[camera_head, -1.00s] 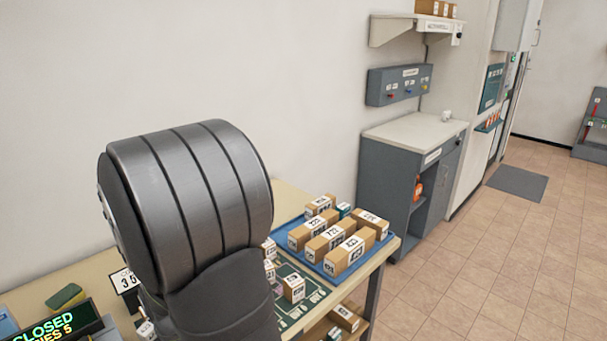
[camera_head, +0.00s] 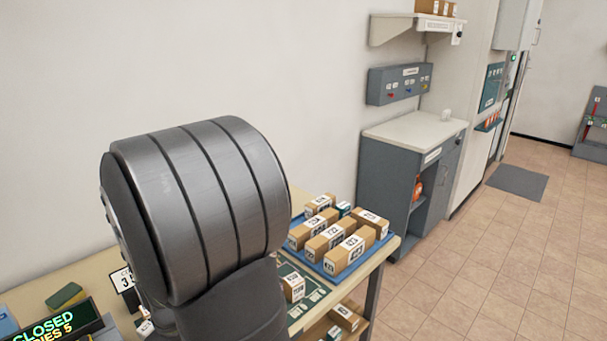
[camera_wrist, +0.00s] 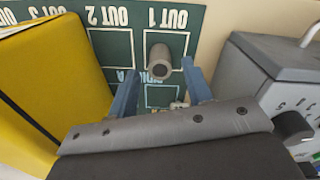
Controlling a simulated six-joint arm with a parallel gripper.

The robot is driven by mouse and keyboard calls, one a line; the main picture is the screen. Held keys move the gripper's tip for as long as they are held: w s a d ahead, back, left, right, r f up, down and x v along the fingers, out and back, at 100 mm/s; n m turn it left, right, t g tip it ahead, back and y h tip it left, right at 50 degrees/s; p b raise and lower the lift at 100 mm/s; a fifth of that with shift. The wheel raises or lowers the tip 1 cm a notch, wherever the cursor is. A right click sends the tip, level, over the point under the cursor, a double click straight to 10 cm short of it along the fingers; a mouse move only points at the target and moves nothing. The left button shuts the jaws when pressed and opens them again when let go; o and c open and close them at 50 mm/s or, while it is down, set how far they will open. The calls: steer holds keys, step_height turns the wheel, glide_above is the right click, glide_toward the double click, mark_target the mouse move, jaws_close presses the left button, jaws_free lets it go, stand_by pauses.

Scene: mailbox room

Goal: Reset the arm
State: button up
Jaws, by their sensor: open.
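My gripper (camera_wrist: 160,78) shows in the wrist view with its two blue fingers spread apart and nothing clamped between them. A short grey-brown cylinder (camera_wrist: 159,61) appears at the OUT 1 space of the green mat (camera_wrist: 115,48), in line with the gap between the fingers. I cannot tell how far the fingertips are from it. In the head view my large grey arm link fills the left middle and hides much of the table; the gripper is out of sight there.
In the wrist view a yellow block-like thing (camera_wrist: 62,75) stands left and a grey box (camera_wrist: 265,70) right. In the head view a blue tray (camera_head: 381,243) holds several labelled cartons. A grey cabinet (camera_head: 385,185) stands beyond. Open floor lies right.

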step_height(320, 180, down, 4)
steer(key=shift+r, duration=0.1)
step_height(320, 180, up, 16)
steer(key=w+a+n, duration=0.3)
steer(key=w+a, duration=0.2)
steer(key=a, duration=0.9)
steer(key=w+a+f+n, duration=0.1)
steer(key=w+a+n, duration=0.2)
steer(key=a, duration=1.1)
steer(key=shift+w+a, duration=0.2)
steer(key=shift+w, duration=1.45)
steer(key=shift+d, duration=0.1)
steer(key=s+d+r+m, duration=0.1)
steer(key=s+d, duration=0.1)
steer(key=d, duration=0.6)
steer(key=s+d+r+m, duration=0.1)
steer(key=s+d+m, duration=0.1)
steer(key=d, duration=0.6)
steer(key=shift+s+d, duration=0.2)
steer(key=shift+s, duration=0.15)
